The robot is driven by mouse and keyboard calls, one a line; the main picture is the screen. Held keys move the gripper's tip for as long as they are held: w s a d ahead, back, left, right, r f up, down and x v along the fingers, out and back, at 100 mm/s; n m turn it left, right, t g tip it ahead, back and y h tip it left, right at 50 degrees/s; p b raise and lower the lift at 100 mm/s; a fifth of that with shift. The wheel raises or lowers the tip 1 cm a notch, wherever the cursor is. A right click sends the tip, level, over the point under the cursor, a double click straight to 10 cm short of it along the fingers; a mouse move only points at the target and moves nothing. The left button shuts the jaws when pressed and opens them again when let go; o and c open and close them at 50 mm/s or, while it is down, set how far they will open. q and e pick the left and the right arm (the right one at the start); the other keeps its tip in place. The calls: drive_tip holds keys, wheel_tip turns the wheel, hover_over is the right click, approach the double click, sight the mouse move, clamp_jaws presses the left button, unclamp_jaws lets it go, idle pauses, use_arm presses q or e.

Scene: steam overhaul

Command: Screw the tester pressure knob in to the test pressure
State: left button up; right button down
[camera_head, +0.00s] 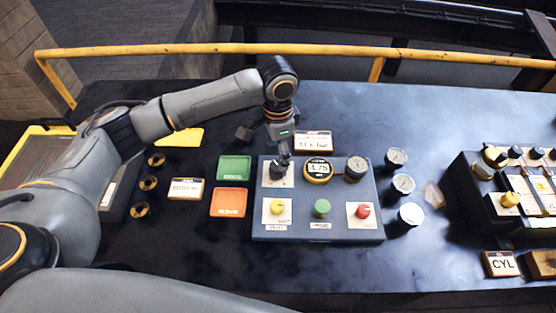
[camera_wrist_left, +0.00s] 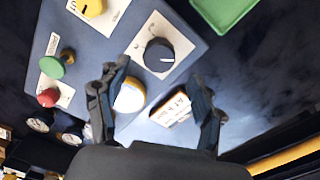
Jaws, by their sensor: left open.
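The tester (camera_head: 318,230) is a blue-grey box on the dark bench. Its dark pressure knob, on a white plate at the upper left, is mostly covered by my gripper in the head view. In the left wrist view the knob (camera_wrist_left: 160,54) shows clear, round, with a white pointer line. My left gripper (camera_head: 281,163) is above the knob, pointing down. In the wrist view its fingers (camera_wrist_left: 158,75) are spread and empty, with the knob just beyond the tips; contact cannot be told. The yellow-rimmed digital display (camera_head: 318,170) reads about 1.7, last digit unclear. My right gripper is not seen.
A yellow knob (camera_head: 277,207), green button (camera_head: 321,207), red button (camera_head: 362,210) and dark gauge (camera_head: 355,168) share the tester. A sign (camera_head: 313,141) stands behind. Green (camera_head: 235,168) and orange (camera_head: 229,202) trays lie left; loose gauges (camera_head: 403,184) lie right.

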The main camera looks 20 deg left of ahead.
sight(278, 170)
use_arm(q)
wheel_tip(278, 170, down, 6)
drive_tip(key=shift+r+p, duration=0.1)
drive_tip(key=shift+p, duration=0.25)
